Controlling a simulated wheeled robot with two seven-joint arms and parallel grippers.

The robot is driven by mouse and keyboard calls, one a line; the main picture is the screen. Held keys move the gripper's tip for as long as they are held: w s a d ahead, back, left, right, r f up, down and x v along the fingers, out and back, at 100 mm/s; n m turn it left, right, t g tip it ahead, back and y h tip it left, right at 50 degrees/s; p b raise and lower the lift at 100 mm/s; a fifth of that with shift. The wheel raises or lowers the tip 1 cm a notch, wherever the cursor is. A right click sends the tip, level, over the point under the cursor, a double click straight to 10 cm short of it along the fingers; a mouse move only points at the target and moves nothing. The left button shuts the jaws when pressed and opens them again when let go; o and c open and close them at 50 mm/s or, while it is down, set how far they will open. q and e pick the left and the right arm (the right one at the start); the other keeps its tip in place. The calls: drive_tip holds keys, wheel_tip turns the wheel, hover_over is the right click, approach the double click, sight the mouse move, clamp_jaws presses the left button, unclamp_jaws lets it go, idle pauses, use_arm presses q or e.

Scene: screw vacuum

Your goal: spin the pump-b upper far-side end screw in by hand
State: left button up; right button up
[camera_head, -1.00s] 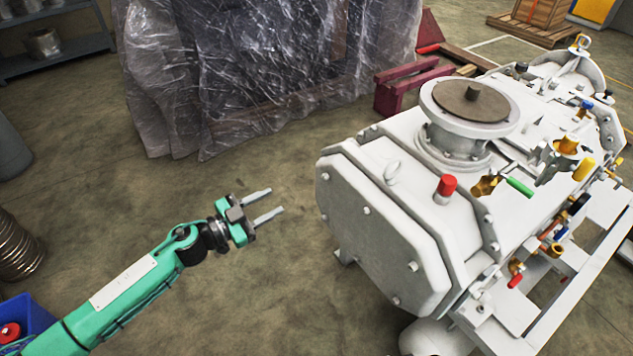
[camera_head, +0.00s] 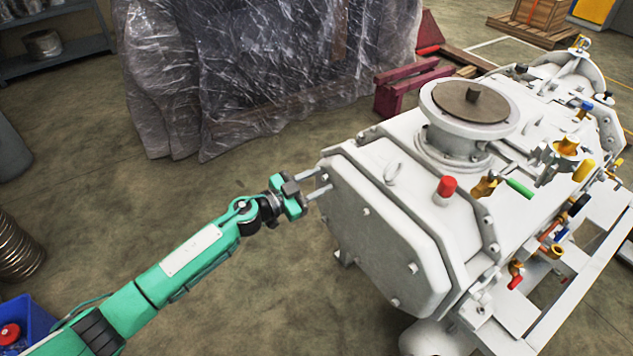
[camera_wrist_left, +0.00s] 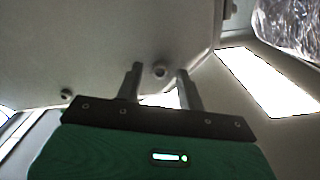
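The white pump (camera_head: 385,225) stands at the right in the head view, its flat end plate facing my left arm. My left gripper (camera_head: 327,180) is at the plate's upper far corner, fingers pointing at the plate. In the left wrist view, a small round screw head (camera_wrist_left: 160,71) sits on the plate between the two fingertips of the left gripper (camera_wrist_left: 160,72). The fingers are apart, with a gap on both sides of the screw. How far the screw stands out is not clear. My right gripper is not in view.
Other screws show on the end plate, one near its upper edge (camera_head: 366,211) and one in the wrist view (camera_wrist_left: 66,94). A plastic-wrapped stack (camera_head: 260,75) stands behind. A blue bin (camera_head: 30,320) is at lower left. The floor between is clear.

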use_arm(q)
drive_tip(key=shift+d, duration=0.1)
clamp_jaws()
